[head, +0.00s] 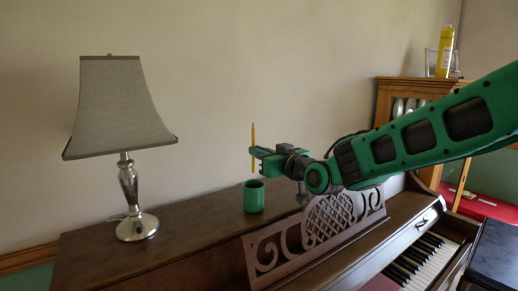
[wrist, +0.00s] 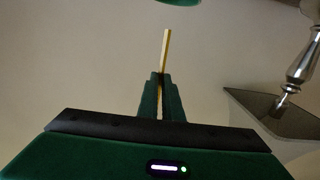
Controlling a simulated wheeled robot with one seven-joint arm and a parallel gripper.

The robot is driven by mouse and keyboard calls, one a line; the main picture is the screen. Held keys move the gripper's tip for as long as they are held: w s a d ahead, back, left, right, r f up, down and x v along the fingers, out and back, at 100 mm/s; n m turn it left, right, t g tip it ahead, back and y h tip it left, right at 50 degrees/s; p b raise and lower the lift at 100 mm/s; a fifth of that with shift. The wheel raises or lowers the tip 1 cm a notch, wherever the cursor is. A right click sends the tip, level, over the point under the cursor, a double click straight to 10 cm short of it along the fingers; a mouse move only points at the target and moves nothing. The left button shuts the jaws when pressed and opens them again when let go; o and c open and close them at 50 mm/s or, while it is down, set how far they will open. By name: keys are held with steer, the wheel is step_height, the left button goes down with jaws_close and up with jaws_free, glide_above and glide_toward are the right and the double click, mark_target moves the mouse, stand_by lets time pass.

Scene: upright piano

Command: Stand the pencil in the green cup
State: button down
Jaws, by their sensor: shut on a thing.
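The yellow pencil (head: 253,134) is upright in my gripper (head: 257,152), whose fingers are shut around its middle. Its lower end hangs just above the rim of the green cup (head: 254,198) in the head view, with a small gap. The cup stands upright on the piano top, below my gripper. In the wrist view, the pencil (wrist: 166,48) sticks out past the green fingers (wrist: 160,92). A sliver of green at the top edge there looks like the cup (wrist: 178,2); most of it is out of view.
A lamp with a grey shade (head: 118,105) and silver base (head: 137,227) stands left of the cup on the piano top (head: 195,235). A carved music stand (head: 290,238) rises in front right of the cup. A yellow bottle (head: 445,52) stands on a cabinet at right.

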step_height(320, 180, down, 9)
steer(key=shift+r, duration=0.2)
stand_by(0.8)
steer(key=c, duration=1.9)
jaws_free()
steer(key=shift+o, duration=0.2)
steer(key=v, duration=1)
steer(key=shift+s+d, duration=0.25)
steer(key=shift+f, duration=0.15)
